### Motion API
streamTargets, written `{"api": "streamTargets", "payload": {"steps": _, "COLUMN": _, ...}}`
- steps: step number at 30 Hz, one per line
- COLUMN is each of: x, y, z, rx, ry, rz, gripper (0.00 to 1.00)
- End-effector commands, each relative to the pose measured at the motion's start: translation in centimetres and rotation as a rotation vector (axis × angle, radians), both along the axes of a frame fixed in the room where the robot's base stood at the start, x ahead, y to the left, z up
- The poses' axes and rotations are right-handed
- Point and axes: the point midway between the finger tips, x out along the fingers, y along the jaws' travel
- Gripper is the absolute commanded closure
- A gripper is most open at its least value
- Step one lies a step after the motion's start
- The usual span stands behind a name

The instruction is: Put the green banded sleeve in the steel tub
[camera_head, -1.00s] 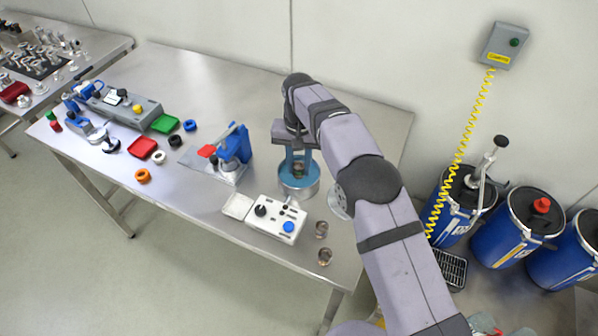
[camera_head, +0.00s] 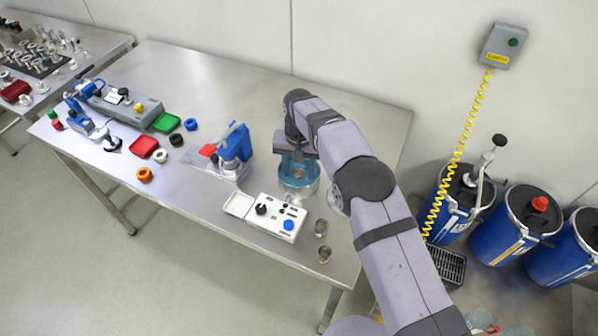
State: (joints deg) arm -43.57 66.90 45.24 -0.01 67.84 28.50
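The steel tub (camera_head: 299,190), a round metal vessel, stands on the bench right of its middle. My gripper (camera_head: 299,163) points down over the tub's mouth.
A white control box (camera_head: 276,218) with a blue knob sits in front of the tub. A blue press (camera_head: 234,146) on a clear plate stands left. Red (camera_head: 144,146) and green (camera_head: 167,122) trays and several coloured rings lie farther left. The back of the bench (camera_head: 240,85) is clear.

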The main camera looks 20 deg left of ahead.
Motion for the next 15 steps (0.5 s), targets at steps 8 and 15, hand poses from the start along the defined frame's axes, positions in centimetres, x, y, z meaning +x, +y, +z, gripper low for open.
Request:
{"api": "streamTargets", "payload": {"steps": 8, "x": 0.0, "y": 0.0, "z": 0.5, "rx": 0.0, "ry": -0.001, "rz": 0.0, "gripper": 0.56}}
{"api": "streamTargets", "payload": {"steps": 15, "x": 0.1, "y": 0.1, "z": 2.7, "rx": 0.003, "ry": -0.003, "rz": 0.0, "gripper": 0.56}}
